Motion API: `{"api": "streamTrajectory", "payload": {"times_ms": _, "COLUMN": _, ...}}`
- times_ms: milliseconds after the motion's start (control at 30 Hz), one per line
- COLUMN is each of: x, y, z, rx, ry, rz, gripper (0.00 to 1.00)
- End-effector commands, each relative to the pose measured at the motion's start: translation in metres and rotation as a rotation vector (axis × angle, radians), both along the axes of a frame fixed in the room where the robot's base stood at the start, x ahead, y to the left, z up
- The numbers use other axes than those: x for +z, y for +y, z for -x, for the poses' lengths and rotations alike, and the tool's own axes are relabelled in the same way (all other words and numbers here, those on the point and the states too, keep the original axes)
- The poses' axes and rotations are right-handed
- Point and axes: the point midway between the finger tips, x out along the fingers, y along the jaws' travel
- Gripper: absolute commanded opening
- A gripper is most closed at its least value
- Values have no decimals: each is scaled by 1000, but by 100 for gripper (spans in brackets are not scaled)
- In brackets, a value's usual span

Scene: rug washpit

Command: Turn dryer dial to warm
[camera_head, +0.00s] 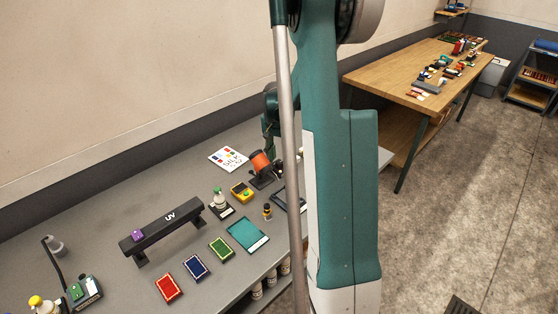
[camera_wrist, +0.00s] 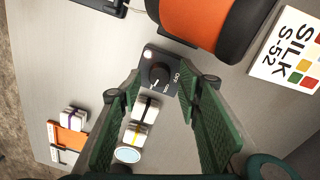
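The dryer is an orange and black barrel (camera_head: 261,163) standing on the grey bench in the head view; it fills the top of the wrist view (camera_wrist: 196,22). Its dial (camera_wrist: 158,75) is a round black knob on a dark plate with a white "OFF" mark at its right and a pale round spot at a corner. A second label beside the knob is too small to read. My gripper (camera_wrist: 159,76) is open, its two green fingers on either side of the dial in the wrist view. I cannot tell whether they touch it. In the head view my arm hides the dial.
Small white blocks (camera_wrist: 145,108) lie below the dial in the wrist view. A UV lamp (camera_head: 162,226) stands farther left.

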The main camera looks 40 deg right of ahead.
Motion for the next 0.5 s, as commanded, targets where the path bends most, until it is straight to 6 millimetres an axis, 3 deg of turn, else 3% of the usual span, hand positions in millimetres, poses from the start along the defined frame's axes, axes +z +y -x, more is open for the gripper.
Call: {"api": "streamTrajectory", "payload": {"times_ms": 500, "x": 76, "y": 2, "z": -4, "rx": 0, "ry": 0, "rz": 0, "gripper": 34}}
